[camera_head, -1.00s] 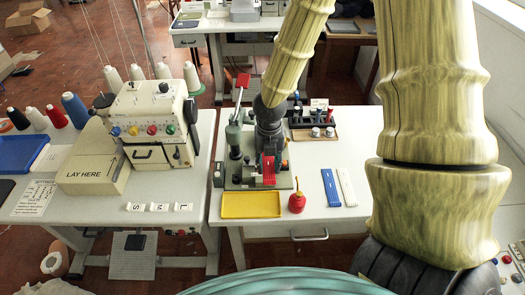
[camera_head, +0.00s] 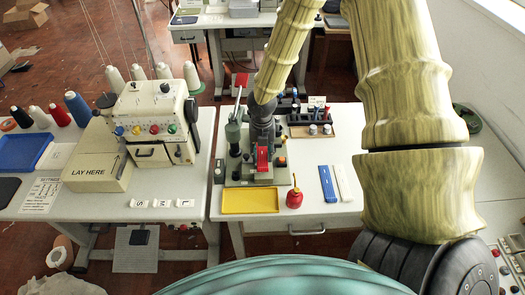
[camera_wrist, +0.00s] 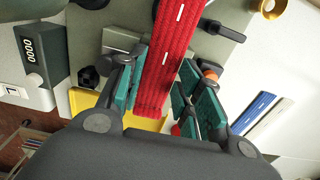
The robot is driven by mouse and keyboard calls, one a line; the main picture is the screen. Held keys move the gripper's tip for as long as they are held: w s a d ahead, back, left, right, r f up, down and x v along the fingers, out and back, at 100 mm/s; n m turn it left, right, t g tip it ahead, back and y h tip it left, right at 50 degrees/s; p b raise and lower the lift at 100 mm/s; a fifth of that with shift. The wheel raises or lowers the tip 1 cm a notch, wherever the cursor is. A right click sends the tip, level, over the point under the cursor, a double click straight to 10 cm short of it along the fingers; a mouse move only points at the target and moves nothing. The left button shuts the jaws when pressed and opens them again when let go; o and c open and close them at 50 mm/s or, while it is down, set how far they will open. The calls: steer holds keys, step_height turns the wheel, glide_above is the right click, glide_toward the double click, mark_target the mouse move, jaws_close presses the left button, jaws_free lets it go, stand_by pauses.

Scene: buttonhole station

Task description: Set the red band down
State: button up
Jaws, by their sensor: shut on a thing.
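The red band (camera_wrist: 165,65) with white stitch marks runs between the teal finger pads of my gripper (camera_wrist: 162,84) in the wrist view. The gripper is shut on it. In the head view the red band (camera_head: 262,159) hangs below my dark gripper (camera_head: 263,130), over the grey-green machine base on the right table. The blue band (camera_head: 327,183) and the white band (camera_head: 342,182) lie side by side on that table, to the right. I cannot tell whether the red band touches the machine below it.
A yellow tray (camera_head: 250,201) lies in front of the machine, with a red oil can (camera_head: 294,198) beside it. A rack (camera_head: 312,125) of small parts stands behind. On the left table is a box marked LAY HERE (camera_head: 95,172). The right table's front right is clear.

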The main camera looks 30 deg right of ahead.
steer(key=shift+s+f, duration=0.25)
steer(key=shift+f, duration=0.2)
steer(key=shift+s+a+f, duration=0.1)
steer(key=shift+f, duration=0.2)
steer(key=shift+c, duration=0.8)
steer(key=o, duration=0.6)
steer(key=shift+f, duration=0.1)
steer(key=shift+o, duration=0.2)
steer(key=shift+d, duration=0.2)
steer(key=shift+w+a+r, duration=0.1)
steer(key=shift+w+r, duration=0.1)
steer(key=shift+w, duration=0.05)
